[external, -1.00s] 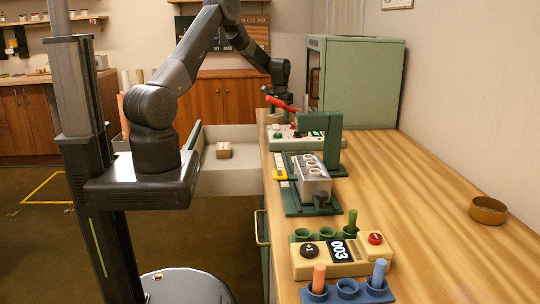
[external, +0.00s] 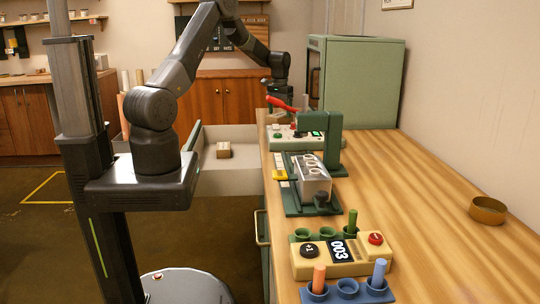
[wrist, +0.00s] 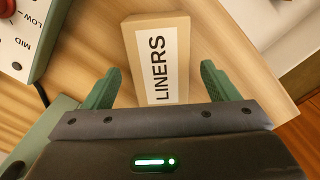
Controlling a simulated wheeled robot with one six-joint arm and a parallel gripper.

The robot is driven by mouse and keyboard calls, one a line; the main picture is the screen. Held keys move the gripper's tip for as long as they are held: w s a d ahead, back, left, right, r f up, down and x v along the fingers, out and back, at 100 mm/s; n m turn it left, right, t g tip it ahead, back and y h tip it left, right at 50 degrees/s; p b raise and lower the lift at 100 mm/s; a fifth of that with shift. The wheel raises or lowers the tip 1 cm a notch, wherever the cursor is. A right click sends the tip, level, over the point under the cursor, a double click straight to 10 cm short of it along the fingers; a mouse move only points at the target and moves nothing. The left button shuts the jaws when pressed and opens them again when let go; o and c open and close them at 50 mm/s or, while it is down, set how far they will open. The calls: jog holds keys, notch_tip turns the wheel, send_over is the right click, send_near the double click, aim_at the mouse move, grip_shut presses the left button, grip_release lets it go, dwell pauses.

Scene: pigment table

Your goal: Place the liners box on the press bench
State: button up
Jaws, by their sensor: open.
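The liners box (wrist: 162,62), a tan carton with a white label reading LINERS, lies on the wooden top of the bench (wrist: 222,55) in the wrist view. My gripper (wrist: 158,80) is open, with one green finger on each side of the box and a gap on both sides. The box's near end is hidden behind my gripper. In the external view my gripper (external: 277,104) is over the far left end of the bench (external: 420,215), beside the control panel; the box is hard to make out there.
The green press (external: 333,150) and a green cabinet (external: 355,85) are nearby. A small carton (external: 223,150) lies in the open drawer (external: 225,180). The bench's right side is mostly clear.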

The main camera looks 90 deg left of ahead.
aim_at(279, 115)
jog(key=shift+o, duration=0.5)
notch_tip(279, 115, up, 9)
jog(key=shift+r+b, duration=0.15)
jog(key=shift+b, duration=0.3)
